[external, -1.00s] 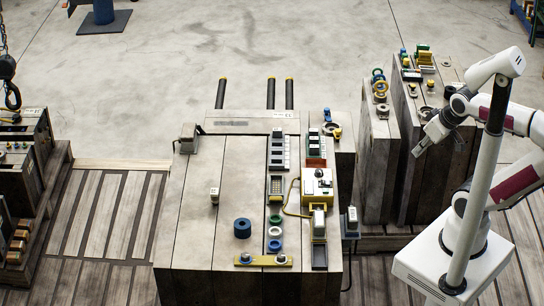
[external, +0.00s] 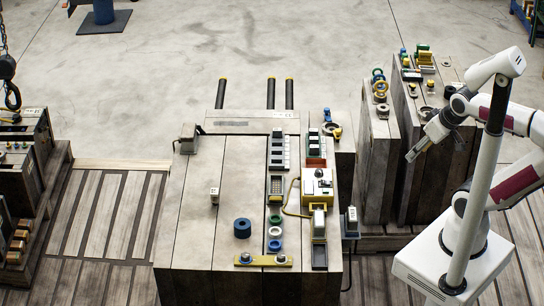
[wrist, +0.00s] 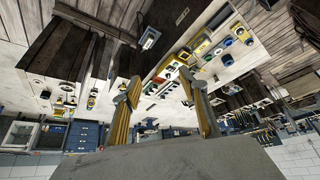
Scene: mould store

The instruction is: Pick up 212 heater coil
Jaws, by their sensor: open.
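My gripper (external: 412,156) hangs in the air right of the large mould block, in front of the smaller blocks. In the wrist view my gripper's two fingers (wrist: 161,80) stand wide apart with nothing between them. No readable label marks the 212 heater coil, so I cannot tell which thing it is. Ring-shaped things lie on the large block: a thick blue ring (external: 242,228), then a green ring (external: 275,219), a white ring (external: 275,232) and a smaller blue ring (external: 275,245) in a column.
The large mould block (external: 195,240) carries a yellow-and-white box (external: 317,184), a yellow bar (external: 263,260) and a small upright tagged piece (external: 214,195). Smaller blocks (external: 376,165) on the right hold more rings and parts. The left part of the large block's top is mostly clear.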

